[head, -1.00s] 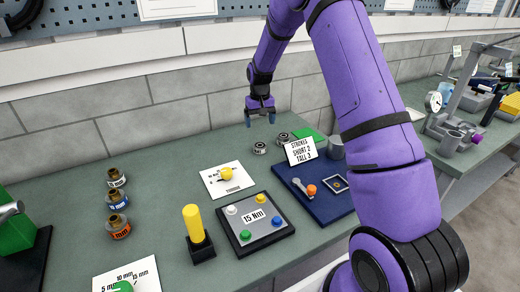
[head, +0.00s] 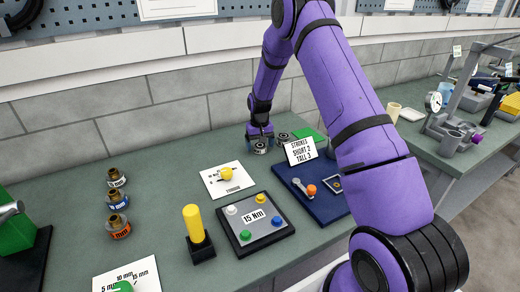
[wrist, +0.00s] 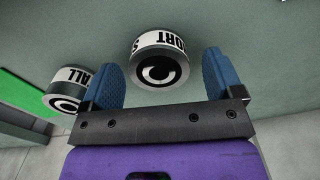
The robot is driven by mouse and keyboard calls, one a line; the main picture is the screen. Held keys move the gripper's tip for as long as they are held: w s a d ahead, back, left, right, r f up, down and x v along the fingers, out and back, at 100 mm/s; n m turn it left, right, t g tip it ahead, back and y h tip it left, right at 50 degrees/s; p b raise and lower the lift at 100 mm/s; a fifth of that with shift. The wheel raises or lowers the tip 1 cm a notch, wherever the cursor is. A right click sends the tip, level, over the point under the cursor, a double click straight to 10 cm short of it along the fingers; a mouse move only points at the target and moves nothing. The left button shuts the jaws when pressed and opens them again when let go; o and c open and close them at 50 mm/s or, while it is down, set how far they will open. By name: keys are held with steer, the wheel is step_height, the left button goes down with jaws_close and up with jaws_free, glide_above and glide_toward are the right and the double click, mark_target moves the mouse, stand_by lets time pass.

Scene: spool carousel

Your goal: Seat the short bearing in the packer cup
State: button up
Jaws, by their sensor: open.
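The short bearing (head: 261,149), a grey ring with a white "SHORT" label, stands on the green bench. In the wrist view the short bearing (wrist: 158,62) lies between the two blue fingers of my gripper (wrist: 160,68), with a visible gap on the right side. My gripper (head: 260,139) is open, low over the short bearing. The tall bearing (wrist: 68,88) stands just outside the left finger; it also shows in the head view (head: 283,137). A blue board (head: 318,208) carries a lever, an orange knob and a small square fitting (head: 336,184). I cannot tell whether this fitting is the packer cup.
A "STROKES SHORT 2 TALL 3" sign (head: 299,151) stands at the blue board's back edge. A torque card (head: 226,180), a "15 Nm" button panel (head: 256,223) and a yellow post (head: 195,225) are nearer. My arm covers part of the board's right side.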

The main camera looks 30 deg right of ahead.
steer(key=shift+f, duration=0.1)
steer(key=c, duration=1.2)
steer(key=shift+o, duration=0.2)
steer(key=shift+r, duration=0.2)
